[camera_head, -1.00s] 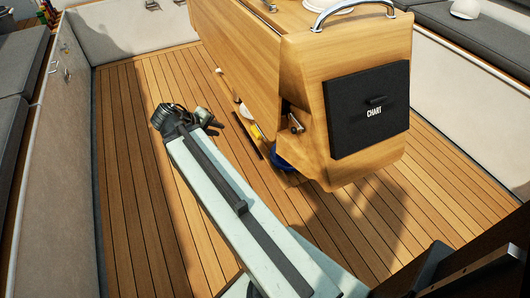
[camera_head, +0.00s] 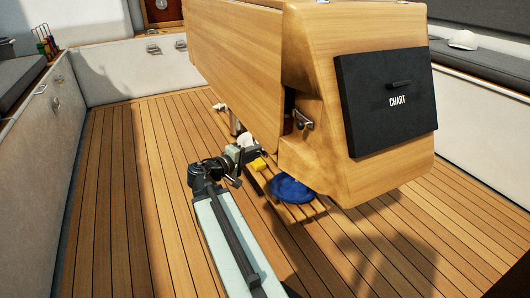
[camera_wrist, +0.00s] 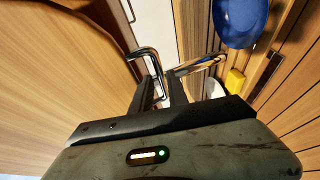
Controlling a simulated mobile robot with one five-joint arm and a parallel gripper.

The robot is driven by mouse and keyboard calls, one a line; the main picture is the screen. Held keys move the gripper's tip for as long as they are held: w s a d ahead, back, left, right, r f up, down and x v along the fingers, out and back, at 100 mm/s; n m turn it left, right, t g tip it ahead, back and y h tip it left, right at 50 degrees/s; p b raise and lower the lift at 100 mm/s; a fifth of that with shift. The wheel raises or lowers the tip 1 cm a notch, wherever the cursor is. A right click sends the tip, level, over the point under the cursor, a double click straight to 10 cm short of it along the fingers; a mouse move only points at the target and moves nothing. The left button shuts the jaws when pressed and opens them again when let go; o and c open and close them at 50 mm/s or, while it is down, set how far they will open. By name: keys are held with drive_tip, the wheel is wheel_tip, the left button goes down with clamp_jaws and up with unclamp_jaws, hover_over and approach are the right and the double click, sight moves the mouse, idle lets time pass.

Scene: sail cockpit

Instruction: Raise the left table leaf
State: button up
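The wooden cockpit table's left leaf (camera_head: 235,75) hangs down along the table's left side. It also fills the left of the wrist view (camera_wrist: 60,85). My gripper (camera_head: 240,155) is low, close to the leaf's lower edge and above the deck. In the wrist view my gripper (camera_wrist: 161,85) points its two dark fingers forward with a gap between them, so it looks open. A bent chrome bar (camera_wrist: 146,55) shows just beyond the fingertips; I cannot tell whether they touch it. A small metal latch (camera_head: 303,120) sits on the table's end beside the leaf.
Below the table are a blue round item (camera_head: 292,189) and a yellow block (camera_head: 258,164). A white bench wall (camera_head: 45,140) stands on the left. The teak floor (camera_head: 130,200) between is clear.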

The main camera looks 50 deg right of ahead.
drive_tip(key=d+f, duration=0.1)
drive_tip(key=d, duration=0.5)
drive_tip(key=shift+b, duration=0.4)
drive_tip(key=shift+c, duration=0.3)
clamp_jaws()
drive_tip(key=shift+w, duration=0.1)
idle(0.5)
